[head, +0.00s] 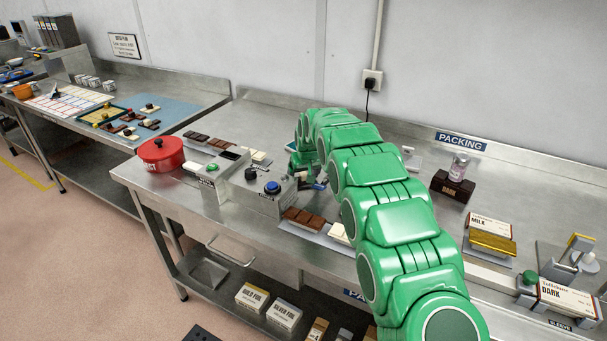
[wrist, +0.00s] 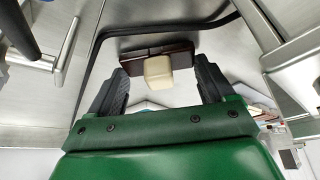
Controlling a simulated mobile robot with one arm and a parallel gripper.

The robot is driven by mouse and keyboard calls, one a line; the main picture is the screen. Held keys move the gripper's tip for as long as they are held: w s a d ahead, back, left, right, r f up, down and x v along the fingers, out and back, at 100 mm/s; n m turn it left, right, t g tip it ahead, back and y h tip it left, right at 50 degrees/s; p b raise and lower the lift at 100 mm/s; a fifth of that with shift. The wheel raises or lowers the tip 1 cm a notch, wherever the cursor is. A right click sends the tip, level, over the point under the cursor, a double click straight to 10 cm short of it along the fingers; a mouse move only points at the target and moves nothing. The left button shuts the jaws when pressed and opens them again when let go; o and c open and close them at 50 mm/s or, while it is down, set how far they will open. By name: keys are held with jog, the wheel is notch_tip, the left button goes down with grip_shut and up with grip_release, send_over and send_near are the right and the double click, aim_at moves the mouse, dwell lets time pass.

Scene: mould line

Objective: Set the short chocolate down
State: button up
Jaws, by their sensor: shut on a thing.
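In the wrist view, my gripper (wrist: 160,69) has its two dark fingers on either side of a short dark brown chocolate (wrist: 140,53), which it holds between the fingertips. A cream block (wrist: 158,71) sits at its middle, on the side towards the camera. A steel surface lies behind it; I cannot tell whether the chocolate touches it. In the head view, my green arm reaches over the packing bench, and my gripper shows only in part beside the grey machine. The held chocolate cannot be made out there.
The grey machine (head: 240,190) has a blue button (head: 272,187). Milk and white bars (head: 303,218) lie on a tray in front of it. A red pot (head: 160,153) and more bars (head: 195,138) are at left. A dark box with a jar (head: 459,168) stands at right.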

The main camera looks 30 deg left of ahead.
jog(key=shift+f, duration=0.1)
jog(key=o, duration=1.2)
jog(key=shift+v, duration=6.1)
